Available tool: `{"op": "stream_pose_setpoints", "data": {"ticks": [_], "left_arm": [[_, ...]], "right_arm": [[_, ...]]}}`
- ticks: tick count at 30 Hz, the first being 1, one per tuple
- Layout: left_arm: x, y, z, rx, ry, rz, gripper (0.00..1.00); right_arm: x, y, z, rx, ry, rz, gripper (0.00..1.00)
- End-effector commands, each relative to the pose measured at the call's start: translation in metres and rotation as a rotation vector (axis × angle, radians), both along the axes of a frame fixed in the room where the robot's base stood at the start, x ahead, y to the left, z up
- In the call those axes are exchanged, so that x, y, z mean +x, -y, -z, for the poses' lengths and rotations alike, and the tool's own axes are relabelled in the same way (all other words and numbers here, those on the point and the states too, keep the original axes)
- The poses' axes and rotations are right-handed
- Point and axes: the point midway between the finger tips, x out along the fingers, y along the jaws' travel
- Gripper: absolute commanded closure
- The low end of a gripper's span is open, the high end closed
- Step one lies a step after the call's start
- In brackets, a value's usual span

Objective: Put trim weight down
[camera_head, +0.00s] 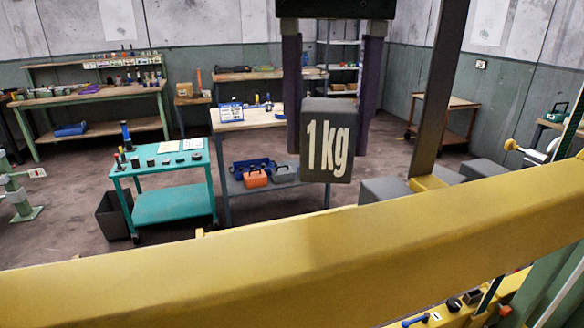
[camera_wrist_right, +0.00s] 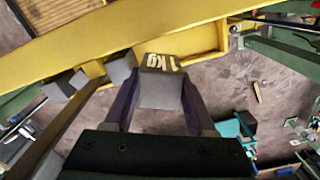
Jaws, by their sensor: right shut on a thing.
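The trim weight (camera_head: 328,140) is a dark grey block with "1 kg" in pale letters, in the middle of the head view. My right gripper (camera_head: 329,150) comes down from above with its two dark purple fingers on either side of it. It is shut on the weight and holds it up, slightly tilted, behind the large yellow beam in this view. In the right wrist view the weight (camera_wrist_right: 160,90) sits between the fingertips, its lettered face towards the yellow frame. My left gripper is not in view.
A yellow beam (camera_head: 300,245) crosses the foreground. Grey blocks (camera_head: 385,190) stand behind it at right, beside a dark upright post (camera_head: 440,90); two also show in the wrist view (camera_wrist_right: 65,85). A teal cart (camera_head: 175,203) and a workbench (camera_head: 262,119) stand further back. Bare floor lies between.

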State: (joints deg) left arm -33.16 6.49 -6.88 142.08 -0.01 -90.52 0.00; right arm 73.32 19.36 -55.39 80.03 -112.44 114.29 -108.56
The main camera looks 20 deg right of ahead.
Motion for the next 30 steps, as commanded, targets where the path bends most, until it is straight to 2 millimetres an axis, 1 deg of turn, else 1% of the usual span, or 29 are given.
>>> {"op": "stream_pose_setpoints", "data": {"ticks": [1, 6, 11, 14, 18, 21, 24, 30], "left_arm": [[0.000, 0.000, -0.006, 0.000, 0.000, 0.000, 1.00], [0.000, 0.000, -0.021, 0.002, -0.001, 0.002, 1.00], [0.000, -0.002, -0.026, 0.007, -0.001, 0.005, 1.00], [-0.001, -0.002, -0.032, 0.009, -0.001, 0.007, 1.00], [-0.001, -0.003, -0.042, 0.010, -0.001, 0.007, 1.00], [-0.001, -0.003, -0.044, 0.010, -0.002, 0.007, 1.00], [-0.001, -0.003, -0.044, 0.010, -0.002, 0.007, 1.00], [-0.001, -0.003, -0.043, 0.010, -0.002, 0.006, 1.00]], "right_arm": [[-0.001, -0.001, 0.004, 0.002, -0.005, 0.000, 1.00], [-0.001, -0.001, 0.030, 0.002, -0.005, 0.000, 1.00], [0.000, -0.001, 0.046, 0.003, -0.001, 0.000, 1.00], [-0.001, -0.001, 0.055, 0.003, -0.002, 0.000, 1.00], [-0.001, -0.001, 0.075, 0.002, -0.003, 0.002, 1.00], [0.000, -0.001, 0.085, 0.003, -0.001, 0.000, 1.00], [0.000, -0.001, 0.089, 0.002, 0.003, -0.001, 1.00], [0.001, -0.001, 0.090, 0.002, 0.003, -0.001, 1.00]]}}
